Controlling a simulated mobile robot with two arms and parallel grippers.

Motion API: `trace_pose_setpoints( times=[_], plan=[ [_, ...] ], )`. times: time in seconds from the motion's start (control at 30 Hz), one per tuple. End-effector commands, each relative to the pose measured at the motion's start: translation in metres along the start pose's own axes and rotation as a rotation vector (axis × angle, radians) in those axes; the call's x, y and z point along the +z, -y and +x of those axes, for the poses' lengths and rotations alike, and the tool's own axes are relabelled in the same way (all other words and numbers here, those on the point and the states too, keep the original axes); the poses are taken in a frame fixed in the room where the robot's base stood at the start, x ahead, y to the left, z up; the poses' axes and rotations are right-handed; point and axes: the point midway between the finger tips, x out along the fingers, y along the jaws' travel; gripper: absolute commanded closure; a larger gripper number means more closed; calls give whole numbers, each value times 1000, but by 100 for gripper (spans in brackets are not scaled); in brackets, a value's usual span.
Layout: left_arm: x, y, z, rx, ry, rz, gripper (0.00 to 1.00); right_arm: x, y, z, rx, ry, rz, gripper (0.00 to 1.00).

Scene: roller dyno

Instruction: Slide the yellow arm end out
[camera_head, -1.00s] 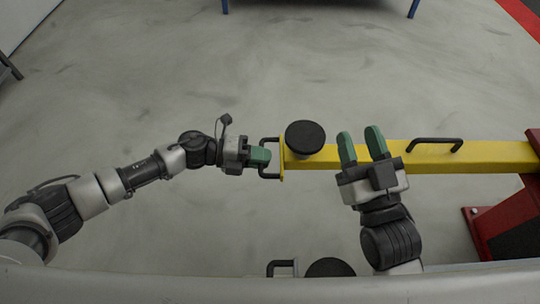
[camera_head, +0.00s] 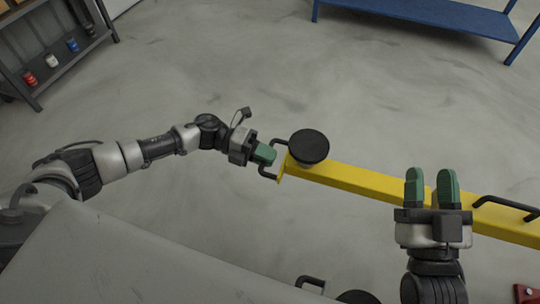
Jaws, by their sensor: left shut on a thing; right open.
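The yellow arm (camera_head: 345,175) runs from the middle of the head view to the right edge. Its left end has a yellow end plate with a black end handle (camera_head: 267,174) and a round black pad (camera_head: 309,147) on top. My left gripper (camera_head: 264,155) has its green fingers shut on the end handle; the exact grip is partly hidden. My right gripper (camera_head: 431,187) is open and empty, its green fingers pointing up across the yellow arm. A second black handle (camera_head: 506,208) is on top of the arm, right of my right gripper.
A blue table (camera_head: 425,12) stands at the back right. A dark shelf (camera_head: 55,55) with small cans is at the back left. A red part (camera_head: 525,294) is at the bottom right. Another black pad (camera_head: 357,297) and handle (camera_head: 311,283) show at the bottom. The floor between is clear.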

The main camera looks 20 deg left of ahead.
Motion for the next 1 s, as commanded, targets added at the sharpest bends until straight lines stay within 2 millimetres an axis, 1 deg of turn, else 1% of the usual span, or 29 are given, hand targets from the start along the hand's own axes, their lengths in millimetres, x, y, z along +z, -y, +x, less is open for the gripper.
trace_pose_setpoints(
  times=[0.07, 0.1, 0.23, 0.5, 0.57, 0.63, 0.77, 0.9, 1.0],
  plan=[
    [0, -1, -1, 2, 1, -1, 100, 0, 0, 0, 0, 0, 0, 57],
    [0, -1, 0, 2, 1, -1, 81, 0, 0, 0, 0, 1, 1, 57],
    [0, -1, 0, 2, 1, -1, 61, 1, 0, 0, 0, 3, 1, 57],
    [0, 0, 0, 1, 1, -1, 61, 1, 0, 0, 0, 5, 1, 57],
    [0, 0, -3, 2, 2, -1, 61, 1, 0, 0, 0, 8, 1, 57],
    [0, 0, -10, 2, 3, -2, 61, 2, 0, 1, 0, 21, 1, 57],
    [0, 0, -32, 3, 4, -3, 61, 11, -2, -1, 5, 99, -3, 57],
    [0, 0, -62, 4, 5, -3, 61, 19, -4, -3, 9, 172, -5, 57],
    [0, -1, -81, 4, 4, -4, 61, 24, -4, -4, 11, 212, -6, 57]
  ],
)
